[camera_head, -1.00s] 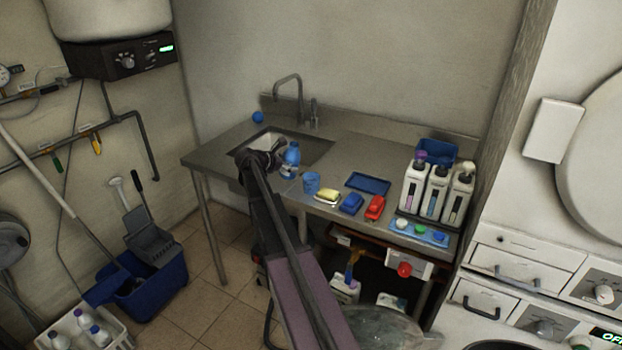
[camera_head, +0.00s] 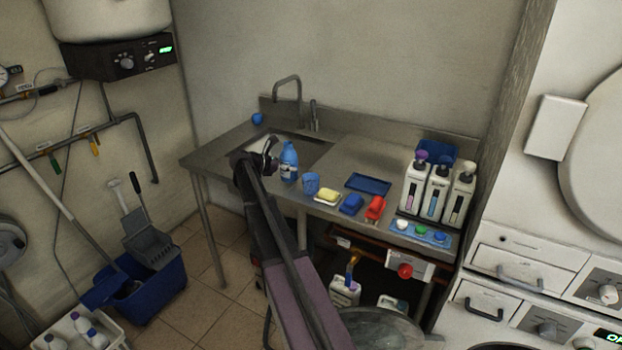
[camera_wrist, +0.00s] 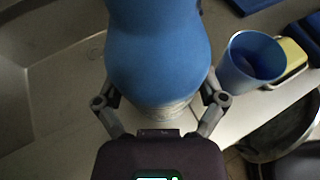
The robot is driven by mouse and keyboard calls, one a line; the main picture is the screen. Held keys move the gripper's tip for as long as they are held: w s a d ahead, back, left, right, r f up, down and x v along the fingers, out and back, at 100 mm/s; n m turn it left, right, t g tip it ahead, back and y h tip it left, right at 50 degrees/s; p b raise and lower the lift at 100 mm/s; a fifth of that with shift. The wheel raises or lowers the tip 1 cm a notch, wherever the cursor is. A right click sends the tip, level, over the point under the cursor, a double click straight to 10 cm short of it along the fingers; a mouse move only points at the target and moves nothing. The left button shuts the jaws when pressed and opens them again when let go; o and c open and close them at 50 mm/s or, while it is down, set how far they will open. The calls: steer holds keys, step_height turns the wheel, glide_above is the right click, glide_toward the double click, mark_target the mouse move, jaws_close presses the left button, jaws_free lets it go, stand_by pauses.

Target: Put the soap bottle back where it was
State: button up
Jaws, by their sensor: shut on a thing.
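The soap bottle (camera_head: 289,160) is blue with a pale label band and stands upright at the right edge of the sink basin, left of a blue cup. My gripper (camera_head: 272,157) is at the bottle's left side in the head view. In the wrist view the bottle (camera_wrist: 158,52) fills the upper middle, and my gripper's two fingers (camera_wrist: 160,108) are shut on it from both sides. The wrist view does not show clearly whether its base touches the counter.
The blue cup (camera_head: 311,182) stands close to the right of the bottle. A yellow sponge (camera_head: 327,196), a blue item (camera_head: 351,204) and a red item (camera_head: 375,207) follow along the front edge. A blue tray (camera_head: 368,184) lies behind them. The sink (camera_head: 310,150) is behind the bottle.

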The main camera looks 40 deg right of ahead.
steer(key=shift+r, duration=0.1)
step_height(320, 180, up, 24)
steer(key=p, duration=2.4)
steer(key=shift+r, duration=0.15)
steer(key=shift+s, duration=0.15)
